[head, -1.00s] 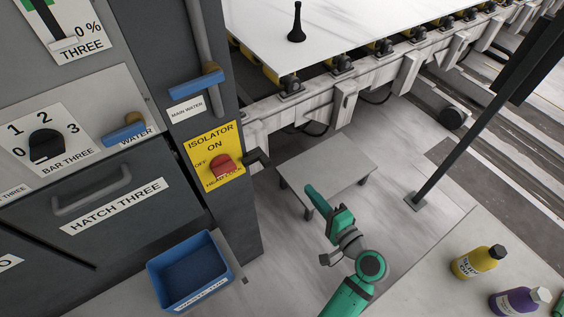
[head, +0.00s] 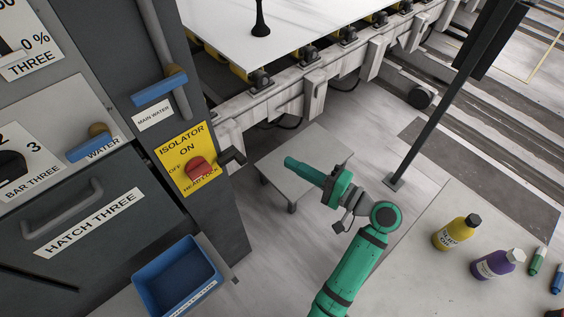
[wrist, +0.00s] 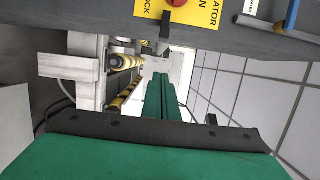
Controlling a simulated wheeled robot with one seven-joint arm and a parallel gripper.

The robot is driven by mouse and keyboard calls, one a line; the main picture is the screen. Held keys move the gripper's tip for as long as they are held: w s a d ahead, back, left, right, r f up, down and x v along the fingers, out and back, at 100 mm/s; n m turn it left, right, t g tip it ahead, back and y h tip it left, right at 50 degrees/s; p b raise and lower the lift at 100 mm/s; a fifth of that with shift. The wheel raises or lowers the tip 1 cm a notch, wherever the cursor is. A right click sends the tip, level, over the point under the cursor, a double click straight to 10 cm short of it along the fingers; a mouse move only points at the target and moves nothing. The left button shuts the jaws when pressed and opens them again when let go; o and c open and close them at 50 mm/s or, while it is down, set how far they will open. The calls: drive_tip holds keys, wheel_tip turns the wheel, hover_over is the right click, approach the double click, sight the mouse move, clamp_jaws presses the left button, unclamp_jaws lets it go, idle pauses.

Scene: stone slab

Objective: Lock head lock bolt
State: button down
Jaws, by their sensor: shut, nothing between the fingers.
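The head lock bolt (head: 234,157) is a dark bent bar that sticks out from the right side of the grey cabinet, beside the yellow isolator plate (head: 171,172). The plate's lower label, partly covered by a red knob (head: 200,168), appears to read head lock. In the wrist view the bolt (wrist: 163,44) hangs below the plate, just beyond my fingertips. My green gripper (head: 290,163) is shut and empty. It points left at the bolt, with a gap between them in the head view. The wrist view also shows my shut fingers (wrist: 160,80).
A low grey table (head: 300,160) stands beneath my gripper. A blue bin (head: 180,275) sits at the cabinet's foot. A blue main-water lever (head: 160,88) is above the plate. A white slab machine (head: 290,95) lies behind. Bottles (head: 456,233) stand at right.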

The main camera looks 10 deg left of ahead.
sight(230, 160)
drive_tip(key=a, duration=1)
drive_tip(key=shift+w+a, duration=0.15)
drive_tip(key=shift+a, duration=0.1)
